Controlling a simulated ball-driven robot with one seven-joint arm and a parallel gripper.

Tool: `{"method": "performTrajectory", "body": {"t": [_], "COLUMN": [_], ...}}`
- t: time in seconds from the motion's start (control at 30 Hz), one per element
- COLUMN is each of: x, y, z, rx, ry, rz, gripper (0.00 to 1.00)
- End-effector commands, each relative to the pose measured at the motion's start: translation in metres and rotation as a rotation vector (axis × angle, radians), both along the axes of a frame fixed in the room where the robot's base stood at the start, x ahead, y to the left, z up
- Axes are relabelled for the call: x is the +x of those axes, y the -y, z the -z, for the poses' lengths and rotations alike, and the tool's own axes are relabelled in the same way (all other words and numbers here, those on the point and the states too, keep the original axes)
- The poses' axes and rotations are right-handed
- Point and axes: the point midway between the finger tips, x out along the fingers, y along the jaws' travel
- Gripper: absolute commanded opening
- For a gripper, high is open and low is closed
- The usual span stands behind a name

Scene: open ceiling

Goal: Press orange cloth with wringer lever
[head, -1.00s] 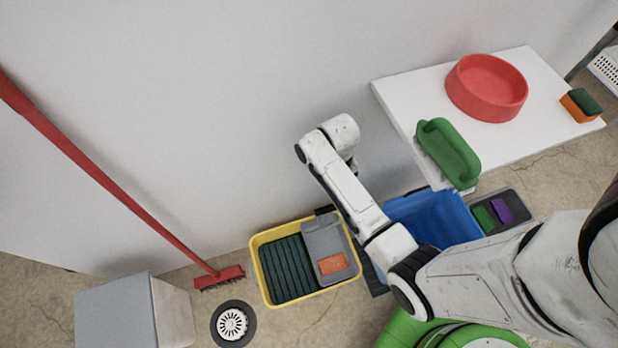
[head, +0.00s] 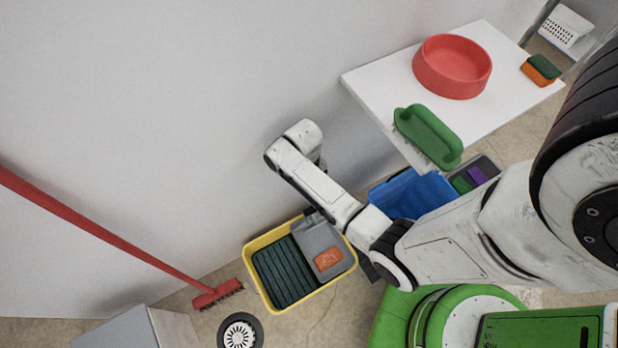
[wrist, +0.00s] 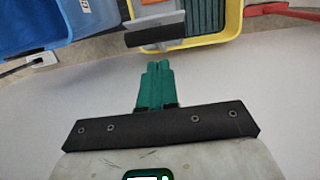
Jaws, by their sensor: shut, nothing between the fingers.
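The orange cloth (head: 328,259) lies in the grey wringer (head: 310,235) on the right half of the yellow bucket (head: 262,297). A dark bar, which looks like the wringer lever, stands out from the wringer's wall-side edge; in the wrist view this lever (wrist: 155,34) crosses in front of the grey wringer (wrist: 157,10). My gripper (wrist: 154,68) has green fingers shut together and empty, pointing at the lever with a gap that I cannot measure. In the head view my arm's end hides the fingers.
A blue bin (head: 410,193) stands right of the bucket, below a white table (head: 490,50) with a red basin (head: 452,65), a green brush (head: 428,135) and a sponge (head: 540,70). A wall is behind.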

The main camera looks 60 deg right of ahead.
Motion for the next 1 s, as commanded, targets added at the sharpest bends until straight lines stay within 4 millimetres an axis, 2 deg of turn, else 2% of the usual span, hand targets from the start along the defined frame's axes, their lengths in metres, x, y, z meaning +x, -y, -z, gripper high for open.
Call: {"method": "performTrajectory", "body": {"t": [0.1,0.33,0.5,1.0], "x": [-0.003,-0.007,-0.007,-0.013], "y": [-0.002,-0.004,-0.005,-0.008], "z": [0.022,0.048,0.054,0.055], "rx": [0.001,0.000,-0.001,-0.012], "ry": [-0.003,0.000,0.001,0.017], "rz": [0.000,0.000,0.000,-0.001], "gripper": [0.00,0.00,0.00,0.00]}}
